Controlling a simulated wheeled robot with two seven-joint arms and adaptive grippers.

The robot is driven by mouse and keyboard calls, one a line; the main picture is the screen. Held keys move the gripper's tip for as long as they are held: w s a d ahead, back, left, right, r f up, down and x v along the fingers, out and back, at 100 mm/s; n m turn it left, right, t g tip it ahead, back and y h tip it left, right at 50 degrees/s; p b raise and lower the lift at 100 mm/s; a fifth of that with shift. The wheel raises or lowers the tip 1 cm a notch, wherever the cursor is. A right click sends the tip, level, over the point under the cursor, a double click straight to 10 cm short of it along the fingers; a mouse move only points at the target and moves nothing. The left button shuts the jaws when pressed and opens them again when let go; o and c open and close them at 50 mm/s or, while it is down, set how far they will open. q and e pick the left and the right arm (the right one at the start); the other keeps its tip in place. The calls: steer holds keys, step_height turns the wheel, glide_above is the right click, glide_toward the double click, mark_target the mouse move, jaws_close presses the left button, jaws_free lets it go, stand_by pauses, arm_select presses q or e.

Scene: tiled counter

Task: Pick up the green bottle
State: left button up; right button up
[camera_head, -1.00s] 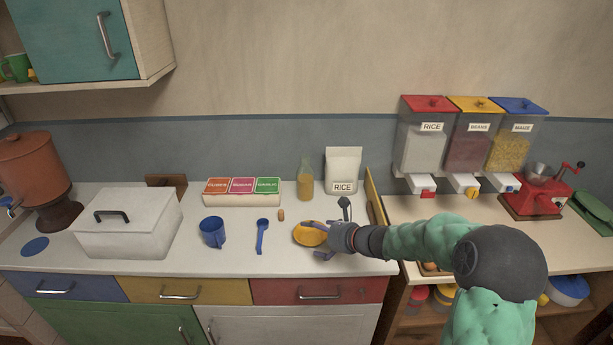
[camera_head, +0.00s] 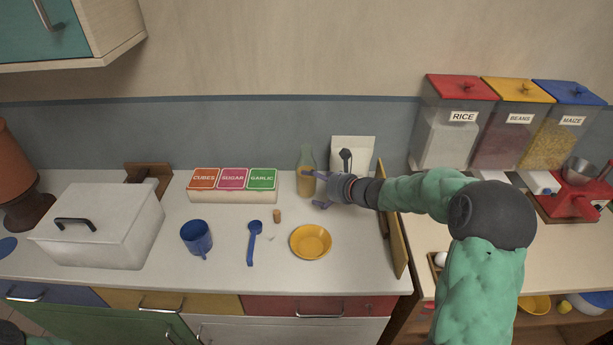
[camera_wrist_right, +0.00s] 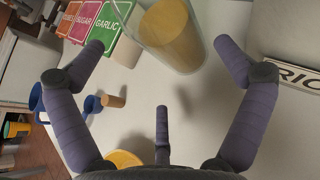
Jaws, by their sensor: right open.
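The green bottle (camera_head: 306,160) stands upright at the back of the counter, clear with a faint green tint and filled low with something yellow-brown. In the right wrist view the bottle (camera_wrist_right: 172,38) shows at the top, between and just past my spread fingertips. My right gripper (camera_head: 314,188) is open and empty, coming from the right at the bottle's front right side. One finger overlaps the bottle in the head view; I cannot tell if it touches. My left gripper is not in view.
The spice box (camera_head: 232,197) is left of the bottle, the white rice bag (camera_head: 355,143) right behind my gripper. A cork (camera_head: 277,215), blue spoon (camera_head: 252,244), blue cup (camera_head: 196,237) and yellow bowl (camera_head: 311,242) stand in front. A wooden panel (camera_head: 394,235) edges the counter at right.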

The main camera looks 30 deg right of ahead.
mark_target(303, 176)
steer(key=shift+x, duration=0.85)
steer(key=shift+w+r+b+x, duration=0.15)
steer(key=shift+b+x, duration=0.35)
steer(key=shift+x, duration=0.8)
steer(key=shift+w+r+b+x, duration=0.1)
steer(key=shift+r+b+x, duration=0.25)
steer(key=shift+x, duration=1)
steer(key=shift+s, duration=0.1)
steer(key=c, duration=1.3)
steer(key=shift+d, duration=0.1)
steer(key=shift+c, duration=0.7)
steer(key=shift+r, duration=0.15)
